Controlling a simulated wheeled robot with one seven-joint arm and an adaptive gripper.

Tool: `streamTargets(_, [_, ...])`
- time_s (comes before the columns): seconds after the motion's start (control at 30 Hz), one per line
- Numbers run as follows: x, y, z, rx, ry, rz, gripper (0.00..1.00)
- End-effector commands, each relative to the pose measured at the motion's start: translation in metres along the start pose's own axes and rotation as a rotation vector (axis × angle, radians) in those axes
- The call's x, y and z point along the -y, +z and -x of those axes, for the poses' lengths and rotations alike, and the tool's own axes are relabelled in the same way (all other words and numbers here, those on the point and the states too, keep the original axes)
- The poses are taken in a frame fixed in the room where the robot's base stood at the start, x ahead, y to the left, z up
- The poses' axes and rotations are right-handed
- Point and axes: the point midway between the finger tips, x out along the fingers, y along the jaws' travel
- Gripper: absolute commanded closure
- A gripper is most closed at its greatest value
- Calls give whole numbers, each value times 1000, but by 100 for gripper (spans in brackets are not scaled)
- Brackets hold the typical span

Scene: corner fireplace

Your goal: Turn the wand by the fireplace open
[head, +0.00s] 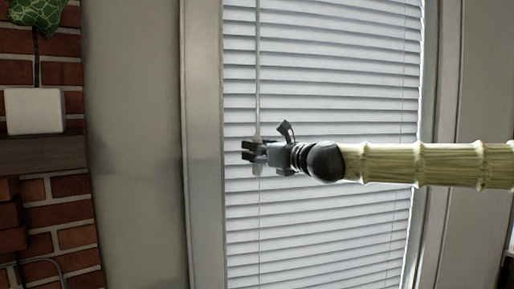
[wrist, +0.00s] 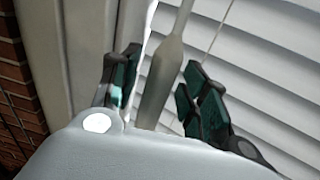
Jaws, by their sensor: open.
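The wand (head: 258,75) is a thin pale rod hanging in front of the white blinds (head: 330,90), near their left side. In the wrist view the wand (wrist: 163,75) widens into a thicker lower part that runs between my two fingers. My gripper (head: 246,151) is at the wand's lower part in the head view. In the wrist view my gripper (wrist: 155,88) is open, with one finger on each side of the wand and a visible gap to the right finger.
A window frame (head: 203,120) stands just left of the blinds. Further left are a plain wall strip (head: 135,150), the brick fireplace (head: 70,240), a wooden mantel (head: 45,148) and a white pot (head: 34,110) with a green plant. A thin cord (wrist: 215,35) hangs by the slats.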

Motion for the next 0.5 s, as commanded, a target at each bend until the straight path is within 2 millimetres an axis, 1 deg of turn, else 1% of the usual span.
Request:
streamTargets(0.1, [0,0,-3,1,0,0,55])
streamTargets(0.33, [0,0,-4,0,0,0,55])
streamTargets(0.37, [0,0,-4,1,0,0,59])
streamTargets(0.5, [0,0,-3,0,0,0,84])
